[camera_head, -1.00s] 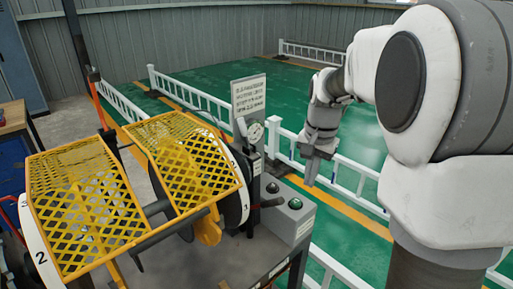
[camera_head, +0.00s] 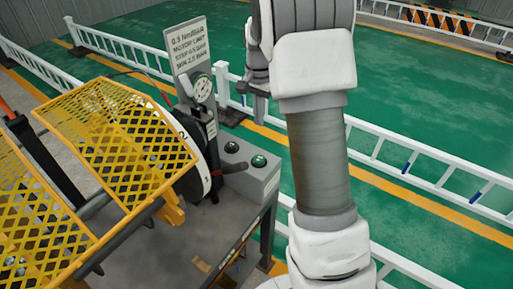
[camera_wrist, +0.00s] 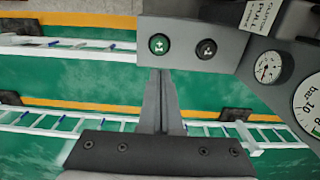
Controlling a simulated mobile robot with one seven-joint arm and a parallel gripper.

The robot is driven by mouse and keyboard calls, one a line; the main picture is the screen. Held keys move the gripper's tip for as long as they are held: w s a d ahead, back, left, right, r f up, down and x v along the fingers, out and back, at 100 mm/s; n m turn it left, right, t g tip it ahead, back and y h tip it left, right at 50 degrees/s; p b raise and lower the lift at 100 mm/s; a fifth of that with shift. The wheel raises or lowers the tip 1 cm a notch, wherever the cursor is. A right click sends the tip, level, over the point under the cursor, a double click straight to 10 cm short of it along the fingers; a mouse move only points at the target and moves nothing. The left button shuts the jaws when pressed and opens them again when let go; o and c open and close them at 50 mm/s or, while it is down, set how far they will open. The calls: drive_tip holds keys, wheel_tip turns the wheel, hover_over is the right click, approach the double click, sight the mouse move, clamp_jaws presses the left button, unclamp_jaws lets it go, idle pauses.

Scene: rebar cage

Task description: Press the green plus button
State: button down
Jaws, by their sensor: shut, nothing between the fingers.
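The green button (camera_head: 259,161) sits on the top face of a grey control box, at its right end in the head view. In the wrist view the green button (camera_wrist: 158,44) carries a pale mark and lies just beyond my fingertips, slightly left of their line. A black button (camera_wrist: 206,48) is beside it on the right; it also shows in the head view (camera_head: 231,147). My gripper (camera_wrist: 161,72) is shut and empty, its fingers pointing toward the box. In the head view my gripper (camera_head: 262,106) hangs above and behind the box, apart from it, partly hidden by my arm.
A gauge (camera_head: 203,88) and a sign (camera_head: 188,45) stand left of the control box (camera_head: 254,184). A yellow mesh guard (camera_head: 125,140) and a lever (camera_head: 232,168) are close by. White railings (camera_head: 400,160) run behind. Green floor beyond is open.

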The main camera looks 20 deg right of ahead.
drive_tip(key=shift+s, duration=0.1)
approach(259, 159)
drive_tip(key=f, duration=0.7)
drive_tip(key=shift+w, duration=0.2)
drive_tip(key=shift+f+b, duration=0.7)
drive_tip(key=shift+f, duration=0.25)
drive_tip(key=shift+s+r, duration=0.1)
wheel_tip(259, 159, up, 18)
drive_tip(key=shift+f+p, duration=0.2)
drive_tip(key=shift+p, duration=0.1)
